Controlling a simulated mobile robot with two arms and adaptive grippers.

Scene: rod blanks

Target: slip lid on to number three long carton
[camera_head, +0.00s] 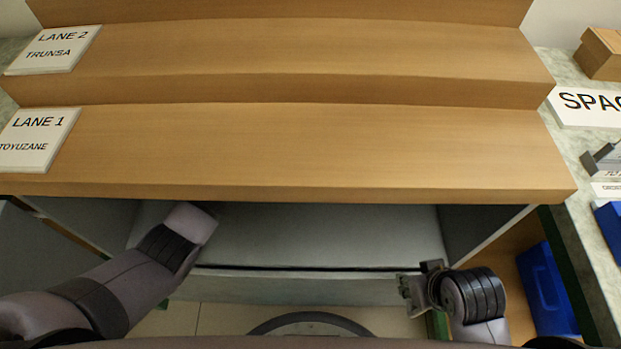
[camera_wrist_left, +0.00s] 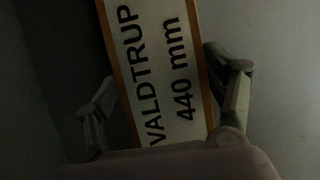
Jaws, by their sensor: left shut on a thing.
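A long wood-edged piece with a white label reading "VALDTRUP 440 mm" (camera_wrist_left: 166,70) lies between the fingers of my left gripper (camera_wrist_left: 165,80) in the left wrist view. The gripper is shut on it. I cannot tell whether this piece is a lid or a carton. In the head view my left arm reaches under the stepped wooden stand, and its gripper is hidden there. My right gripper (camera_head: 412,292) is low in front of the grey compartment, at its right; its finger opening is unclear. No number three carton can be made out.
The wooden steps carry signs LANE 1 (camera_head: 38,140) and LANE 2 (camera_head: 52,49), and their tops are bare. The grey compartment (camera_head: 330,235) lies below the front edge. At right are a wooden box (camera_head: 603,55), a SPA... sign (camera_head: 585,106) and a blue bin (camera_head: 547,290).

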